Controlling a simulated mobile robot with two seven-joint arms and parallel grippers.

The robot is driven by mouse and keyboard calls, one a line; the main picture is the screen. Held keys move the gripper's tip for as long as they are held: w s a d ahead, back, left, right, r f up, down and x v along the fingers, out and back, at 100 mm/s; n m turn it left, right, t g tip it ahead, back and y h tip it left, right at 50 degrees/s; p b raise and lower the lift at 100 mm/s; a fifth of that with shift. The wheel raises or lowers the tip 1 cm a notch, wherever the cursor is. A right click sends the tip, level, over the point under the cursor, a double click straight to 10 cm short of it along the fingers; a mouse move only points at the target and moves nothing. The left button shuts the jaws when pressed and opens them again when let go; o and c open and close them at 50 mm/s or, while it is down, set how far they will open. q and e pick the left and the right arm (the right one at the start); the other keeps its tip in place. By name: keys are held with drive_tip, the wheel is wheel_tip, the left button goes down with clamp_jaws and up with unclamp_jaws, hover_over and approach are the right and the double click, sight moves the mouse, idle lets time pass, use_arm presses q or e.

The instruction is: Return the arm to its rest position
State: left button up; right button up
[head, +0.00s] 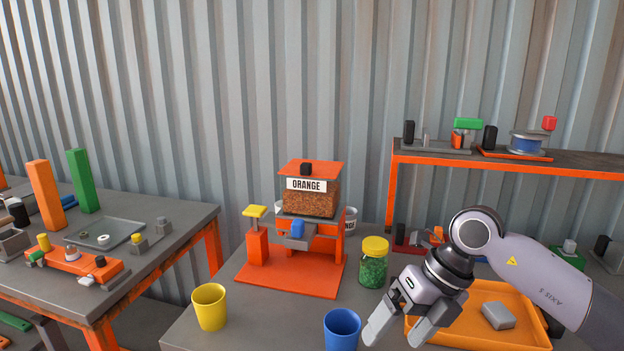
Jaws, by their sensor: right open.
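My right arm comes in from the right edge, bent at its wrist. My right gripper (394,328) is at the front of the table, just right of the blue cup. Its fingers are apart and nothing shows between them. It overlaps the left part of an orange tray (533,304) in the picture; I cannot tell its height above the tray. My left arm and gripper are not in view.
A blue cup (341,330), a yellow cup (210,307) and a jar with green contents (374,268) stand near an orange dispenser (311,195). A grey block (497,315) lies in the tray. An orange-framed shelf (560,165) stands behind; another table (178,225) is left.

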drive_tip(key=s+a+r+m+t+y, duration=0.1)
drive_tip(key=s+a+r+m+y, duration=0.15)
drive_tip(key=a+r+y, duration=0.35)
drive_tip(key=s+a+r+m+t+y, duration=0.1)
drive_tip(key=s+a+r+y, duration=0.2)
drive_tip(key=a+y, duration=0.5)
drive_tip(key=w+d+r+m+t+h, duration=0.3)
drive_tip(key=d+m+t, duration=0.4)
drive_tip(key=m+t, duration=0.7)
drive_tip(key=d+f+m+t+h, duration=0.1)
drive_tip(key=d+f+m+h, duration=1.2)
drive_tip(key=m+h, duration=0.25)
drive_tip(key=s+d+f+m+g, duration=0.2)
drive_tip(key=s+f+g, duration=0.5)
drive_tip(key=s+f, duration=0.3)
drive_tip(key=s+d+f+m+g, duration=0.2)
drive_tip(key=s+f+g, duration=0.55)
drive_tip(key=s, duration=0.55)
drive_tip(key=w+a+f+t+y, duration=0.1)
drive_tip(key=w+a+f+t, duration=0.2)
drive_tip(key=w+f+t, duration=0.4)
drive_tip(key=shift+f+t+p, duration=0.3)
drive_tip(key=shift+f+t, duration=0.15)
drive_tip(key=shift+f, duration=0.3)
